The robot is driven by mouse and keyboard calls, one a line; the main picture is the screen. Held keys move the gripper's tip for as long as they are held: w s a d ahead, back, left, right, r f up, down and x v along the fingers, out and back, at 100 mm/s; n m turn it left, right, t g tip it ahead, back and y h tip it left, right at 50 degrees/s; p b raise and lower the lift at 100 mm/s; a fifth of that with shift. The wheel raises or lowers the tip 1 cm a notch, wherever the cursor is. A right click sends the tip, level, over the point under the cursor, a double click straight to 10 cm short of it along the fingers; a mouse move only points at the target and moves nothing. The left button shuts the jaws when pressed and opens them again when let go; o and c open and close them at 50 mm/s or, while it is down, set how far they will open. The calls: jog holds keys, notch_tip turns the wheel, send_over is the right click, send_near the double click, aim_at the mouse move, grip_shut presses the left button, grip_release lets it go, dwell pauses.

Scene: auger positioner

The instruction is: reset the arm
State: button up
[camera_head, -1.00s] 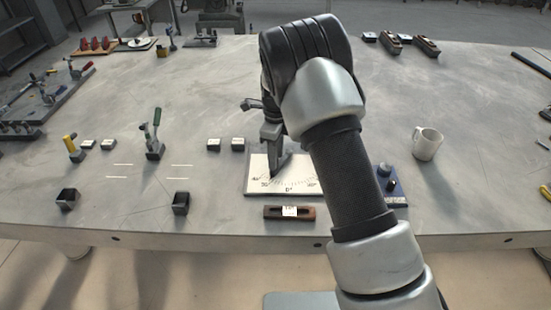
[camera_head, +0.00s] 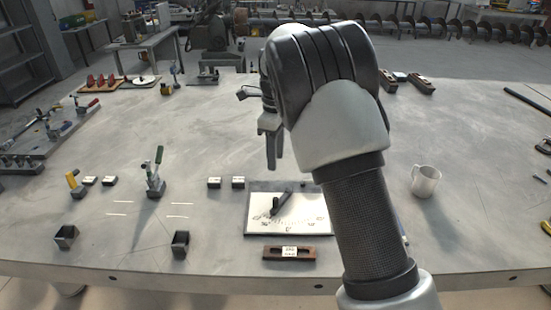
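My arm reaches up from the bottom right and over the bench. My gripper (camera_head: 272,166) hangs fingers down, above and apart from the white dial plate (camera_head: 262,227). Nothing shows between its fingers, but their gap cannot be made out. A dark pointer (camera_head: 281,203) stands on the plate, slanting up to the right, with a scale of marks below it. My arm covers the plate's right side and what lies just right of it.
A brown wooden block with a white label (camera_head: 289,252) lies in front of the plate. A white mug (camera_head: 425,181) stands right of my arm. The bench middle behind the plate is mostly clear.

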jog(key=s+d+r+n+t+p, duration=0.1)
jog(key=s+d+r+n, duration=0.25)
jog(key=r, duration=0.25)
jog(key=s+d+r+n+y+p, duration=0.1)
jog(key=s+d+r+n+p, duration=0.1)
jog(key=s+r, duration=0.35)
jog(key=s+d+r+n+t+p, duration=0.1)
jog(key=s+d+r+n, duration=0.2)
jog(key=r, duration=0.4)
jog(key=s+d+r+n+t+p, duration=0.1)
jog(key=s+d+r+n+p, duration=0.1)
jog(key=s+n, duration=0.4)
jog(key=s+d+r+n+t+h+p, duration=0.1)
jog(key=s+n, duration=0.6)
jog(key=s, duration=0.7)
jog(key=d+r+t+p, duration=0.1)
jog(key=d, duration=0.1)
jog(key=shift+s+d+t+p, duration=0.3)
jog(key=shift+p, duration=0.1)
jog(key=shift+r+n, duration=0.1)
jog(key=shift+n, duration=0.15)
